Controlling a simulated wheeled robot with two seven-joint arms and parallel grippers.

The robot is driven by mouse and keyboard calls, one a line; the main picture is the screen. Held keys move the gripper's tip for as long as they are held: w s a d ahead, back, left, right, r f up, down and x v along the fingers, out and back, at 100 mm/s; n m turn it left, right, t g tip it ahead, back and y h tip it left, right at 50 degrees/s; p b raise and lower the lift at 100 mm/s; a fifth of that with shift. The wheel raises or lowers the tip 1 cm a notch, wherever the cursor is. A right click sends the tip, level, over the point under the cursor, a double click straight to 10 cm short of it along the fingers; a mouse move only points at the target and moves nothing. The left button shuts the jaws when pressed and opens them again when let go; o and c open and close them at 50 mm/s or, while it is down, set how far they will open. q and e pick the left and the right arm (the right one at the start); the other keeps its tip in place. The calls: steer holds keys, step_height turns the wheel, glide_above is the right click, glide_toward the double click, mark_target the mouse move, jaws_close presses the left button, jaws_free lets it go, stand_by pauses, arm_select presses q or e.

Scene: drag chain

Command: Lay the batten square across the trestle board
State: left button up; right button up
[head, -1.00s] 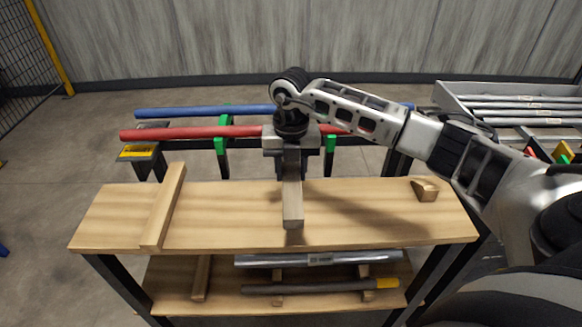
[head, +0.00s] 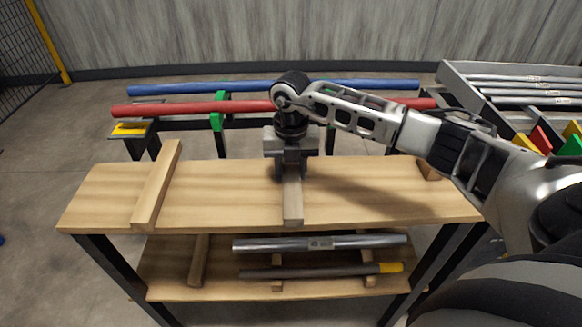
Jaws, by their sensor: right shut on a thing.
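The trestle board (head: 380,210) is a long pale wooden top on dark legs in the middle of the head view. My right gripper (head: 291,172) is over the middle of the board, shut on a wooden batten (head: 292,205). The batten points front to back across the board, its near end by the front edge. Its far part is hidden under the gripper. I cannot tell whether it touches the board. My left gripper is not in view.
Another wooden batten (head: 157,187) lies slightly slanted across the board's left part. A small wooden block (head: 428,172) is partly behind my arm. Red (head: 190,109) and blue (head: 190,88) pipes lie behind. The lower shelf (head: 220,290) holds grey pipes.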

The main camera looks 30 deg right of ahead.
steer(key=o, duration=1.1)
steer(key=shift+o, duration=0.2)
steer(key=shift+r, duration=0.1)
step_height(320, 180, up, 16)
steer(key=shift+b, duration=0.3)
